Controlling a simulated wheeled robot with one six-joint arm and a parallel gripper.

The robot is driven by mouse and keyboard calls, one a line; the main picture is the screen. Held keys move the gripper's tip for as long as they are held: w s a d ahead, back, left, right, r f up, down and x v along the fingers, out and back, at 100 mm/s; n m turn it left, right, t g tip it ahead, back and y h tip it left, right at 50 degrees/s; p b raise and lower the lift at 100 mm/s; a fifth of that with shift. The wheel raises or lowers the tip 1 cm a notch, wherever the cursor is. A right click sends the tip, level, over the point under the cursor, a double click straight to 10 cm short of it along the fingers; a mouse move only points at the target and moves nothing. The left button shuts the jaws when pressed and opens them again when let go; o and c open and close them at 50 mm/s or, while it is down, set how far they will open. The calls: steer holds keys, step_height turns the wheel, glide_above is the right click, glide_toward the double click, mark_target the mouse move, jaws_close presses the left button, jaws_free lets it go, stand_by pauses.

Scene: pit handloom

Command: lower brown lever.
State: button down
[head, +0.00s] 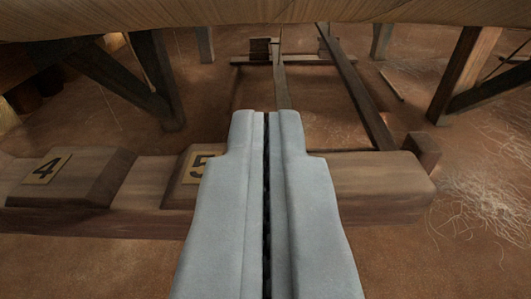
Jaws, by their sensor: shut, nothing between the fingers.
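My gripper (266,115) is in the lower middle of the head view, pointing away from me. Its two grey fingers are shut together with only a thin dark line between them. A long brown wooden bar (357,88) runs from the back toward the right end of a low beam, to the right of my fingertips. A second, thinner wooden bar (281,78) runs straight behind my fingertips, which hide its near end. I cannot tell which bar is the brown lever. I see no clear contact between my fingertips and either bar.
The low wooden beam (375,185) crosses the view, with blocks labelled 4 (75,175) and 5 (185,185); my gripper partly covers block 5. Dark wooden legs stand left (120,85) and right (465,70). Stretched cloth (265,18) spans the top. Loose pale fibres (490,200) lie right.

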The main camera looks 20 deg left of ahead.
steer(key=r+v, duration=0.1)
steer(key=v, duration=0.9)
steer(key=s+r+m+h, duration=0.1)
steer(key=s+r, duration=0.7)
steer(key=r, duration=0.4)
steer(key=s+r+t+h, duration=0.1)
steer(key=s+r+h, duration=0.1)
steer(key=s+r, duration=0.7)
steer(key=s+r+m+h, duration=0.1)
steer(key=s+r, duration=0.5)
steer(key=r, duration=0.8)
steer(key=s+r, duration=0.3)
steer(key=s, duration=0.8)
steer(key=s+r+h, duration=0.1)
steer(key=s+r, duration=0.2)
steer(key=s, duration=0.9)
steer(key=s+r+m, duration=0.1)
steer(key=s+r, duration=0.2)
steer(key=s, duration=0.8)
steer(key=shift+s+a, duration=0.2)
steer(key=shift+s, duration=0.1)
steer(key=c, duration=2.2)
jaws_free()
steer(key=shift+s+f, duration=0.15)
steer(key=shift+s, duration=0.2)
steer(key=c, duration=1.3)
jaws_free()
steer(key=shift+s, duration=0.2)
steer(key=shift+c, duration=0.5)
steer(key=shift+w+a, duration=0.1)
